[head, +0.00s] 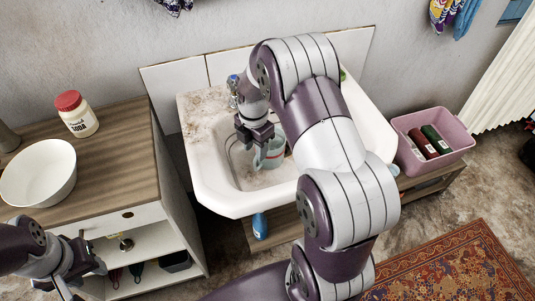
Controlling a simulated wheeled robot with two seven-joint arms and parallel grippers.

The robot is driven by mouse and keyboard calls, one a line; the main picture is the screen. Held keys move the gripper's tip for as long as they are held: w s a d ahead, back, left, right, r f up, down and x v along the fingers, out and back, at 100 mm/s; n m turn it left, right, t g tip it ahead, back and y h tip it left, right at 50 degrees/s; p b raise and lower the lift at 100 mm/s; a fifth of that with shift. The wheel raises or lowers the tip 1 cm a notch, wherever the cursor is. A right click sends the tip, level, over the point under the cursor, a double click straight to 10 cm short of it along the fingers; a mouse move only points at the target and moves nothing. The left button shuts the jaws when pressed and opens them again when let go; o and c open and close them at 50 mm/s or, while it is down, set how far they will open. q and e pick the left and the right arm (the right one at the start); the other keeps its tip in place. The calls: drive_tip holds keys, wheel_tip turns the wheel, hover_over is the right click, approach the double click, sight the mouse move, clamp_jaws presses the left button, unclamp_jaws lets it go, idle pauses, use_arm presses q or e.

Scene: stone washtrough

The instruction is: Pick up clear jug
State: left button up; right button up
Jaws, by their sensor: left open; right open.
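The clear jug (272,158) is a bluish see-through vessel standing in the basin of the white washtrough (222,195). Part of it is hidden behind my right gripper and arm. My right gripper (256,148) is open and points down at the jug's left side, with its fingers at or close to the rim. I cannot tell whether they touch it. My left gripper (82,268) is open and empty at the lower left, in front of the cabinet and far from the jug.
A wooden-topped cabinet (115,185) on the left bears a white bowl (38,173) and a red-lidded soda jar (76,114). A pink bin (455,158) with bottles stands right of the trough. A blue bottle (260,226) sits below the trough. A patterned rug (450,265) covers the floor at lower right.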

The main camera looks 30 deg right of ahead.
sight(254, 163)
drive_tip(key=shift+a+f, duration=0.25)
drive_tip(key=shift+f, duration=0.95)
wheel_tip(254, 163, down, 5)
drive_tip(key=shift+f, duration=0.1)
clamp_jaws()
